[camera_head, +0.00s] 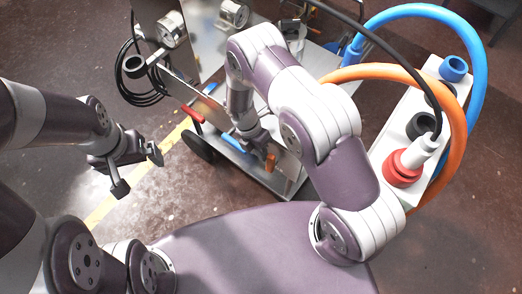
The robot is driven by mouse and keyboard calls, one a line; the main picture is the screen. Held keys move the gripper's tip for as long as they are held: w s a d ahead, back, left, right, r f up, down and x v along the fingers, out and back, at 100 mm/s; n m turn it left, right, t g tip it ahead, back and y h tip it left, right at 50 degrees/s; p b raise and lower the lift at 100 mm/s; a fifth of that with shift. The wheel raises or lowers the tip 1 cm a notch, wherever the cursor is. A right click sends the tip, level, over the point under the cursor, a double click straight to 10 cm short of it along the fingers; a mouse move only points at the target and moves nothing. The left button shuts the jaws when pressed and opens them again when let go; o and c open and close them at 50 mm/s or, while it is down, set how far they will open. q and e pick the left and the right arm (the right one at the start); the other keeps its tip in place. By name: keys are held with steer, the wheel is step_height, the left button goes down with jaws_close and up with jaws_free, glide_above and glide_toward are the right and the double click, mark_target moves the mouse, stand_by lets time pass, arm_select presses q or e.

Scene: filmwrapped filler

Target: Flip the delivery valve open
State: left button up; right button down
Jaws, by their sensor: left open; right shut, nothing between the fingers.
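Several lever handles sit on the metal cart: a red one (192,118) at the panel's lower edge, a blue one (232,143) on the deck, and a small orange one (270,161) to its right. I cannot tell which belongs to the delivery valve. My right gripper (259,140) is shut and empty, low over the deck, close to the blue and orange handles; contact cannot be made out. My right forearm hides part of the cart. My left gripper (137,170) is open and empty over the floor, left of the cart.
At right, a white connector block (411,110) carries a blue hose (478,75), an orange hose (458,150) and a red plug (403,168).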

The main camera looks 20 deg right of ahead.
mark_target(271, 157)
steer(key=shift+s+d+r, duration=0.1)
steer(key=shift+s, duration=0.05)
steer(key=shift+s+d+r+p, duration=0.3)
steer(key=shift+s+d+p, duration=0.25)
steer(key=shift+s+p, duration=0.3)
steer(key=shift+s+d+p, duration=0.5)
steer(key=shift+s, duration=0.05)
steer(key=shift+s+d+f, duration=0.1)
